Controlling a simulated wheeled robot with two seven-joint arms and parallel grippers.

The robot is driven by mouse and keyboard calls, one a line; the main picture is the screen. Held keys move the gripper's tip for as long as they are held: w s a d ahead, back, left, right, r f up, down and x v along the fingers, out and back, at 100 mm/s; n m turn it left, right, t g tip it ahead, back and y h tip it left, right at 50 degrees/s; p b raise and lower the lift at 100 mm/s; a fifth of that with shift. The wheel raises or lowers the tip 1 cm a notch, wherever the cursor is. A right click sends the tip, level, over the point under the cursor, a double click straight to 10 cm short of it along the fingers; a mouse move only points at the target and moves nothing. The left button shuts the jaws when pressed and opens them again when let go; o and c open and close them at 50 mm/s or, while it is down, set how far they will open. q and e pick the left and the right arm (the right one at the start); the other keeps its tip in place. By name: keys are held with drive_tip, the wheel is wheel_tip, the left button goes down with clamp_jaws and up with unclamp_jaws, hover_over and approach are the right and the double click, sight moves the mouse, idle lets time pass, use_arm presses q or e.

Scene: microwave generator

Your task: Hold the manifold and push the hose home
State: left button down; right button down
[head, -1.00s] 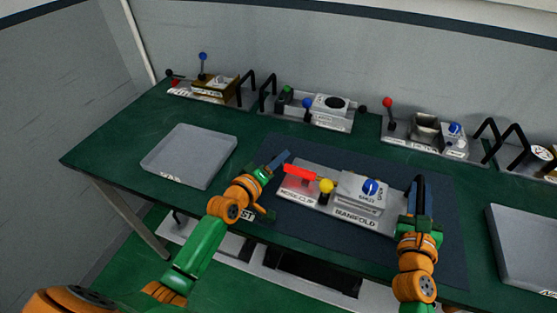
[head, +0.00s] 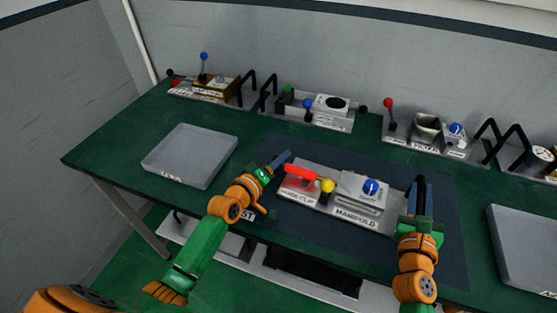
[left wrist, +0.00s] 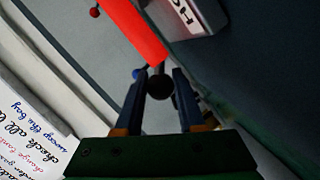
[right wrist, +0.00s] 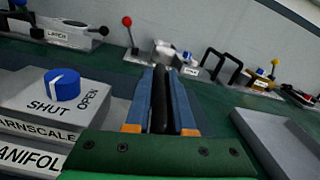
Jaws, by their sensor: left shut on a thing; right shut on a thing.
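The manifold (head: 358,205) is a grey block with a blue SHUT/OPEN knob (head: 371,187), on a grey base plate on the dark mat. The knob also shows in the right wrist view (right wrist: 62,85). My right gripper (head: 420,188) is shut on a black bar handle (right wrist: 160,100) at the right end of this unit. A red bar (head: 300,173) and a yellow ball (head: 327,185) sit by the HOSE CLIP label at the left. My left gripper (head: 280,160) is shut on a dark round-ended piece (left wrist: 159,86) beside the red bar. I cannot make out the hose.
A grey tray (head: 190,150) lies at the left of the green table and another (head: 525,245) at the right. Several units with coloured levers and black handles stand along the back wall, including one with a red ball lever (head: 388,103). The mat's front part is clear.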

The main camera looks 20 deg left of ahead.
sight(299, 169)
drive_tip(key=shift+f, duration=0.15)
use_arm(q)
drive_tip(key=d, duration=0.5)
drive_tip(key=shift+s+d, duration=0.2)
drive_tip(key=shift+d, duration=0.15)
use_arm(e)
drive_tip(key=shift+a, duration=0.25)
use_arm(q)
drive_tip(key=shift+d, duration=0.1)
drive_tip(key=c, duration=0.5)
unclamp_jaws()
